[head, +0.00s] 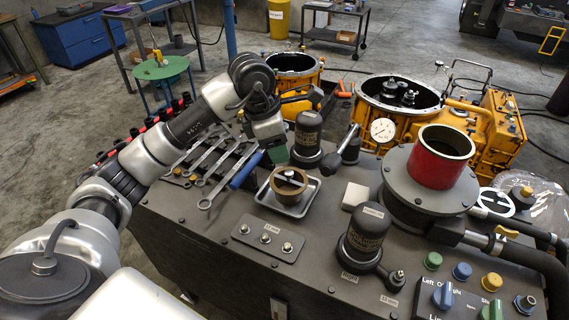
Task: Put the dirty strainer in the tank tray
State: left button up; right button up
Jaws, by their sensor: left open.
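A small square metal tray (264,194) lies on the dark bench top, near the middle of the view. A round brown-gold cup-like part (289,174), which looks like the strainer, stands in this tray; its inside is too small to make out, so I cannot tell how dirty it is. My left gripper (277,156) is open, above and behind the tray, slightly to its left, and apart from the brown part. Its fingers point down, with green at the tip. I see nothing held in it. My right gripper is not in view.
Dark canisters stand behind the tray (307,132) and to its front right (366,232). A red cylinder (440,158) rises on a grey flange at right. Wrenches (222,172) lie left of the tray. A white block (355,197) and a bolt plate (267,242) sit nearby.

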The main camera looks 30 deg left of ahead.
pick_arm(q)
jog(key=shift+v, duration=2.2)
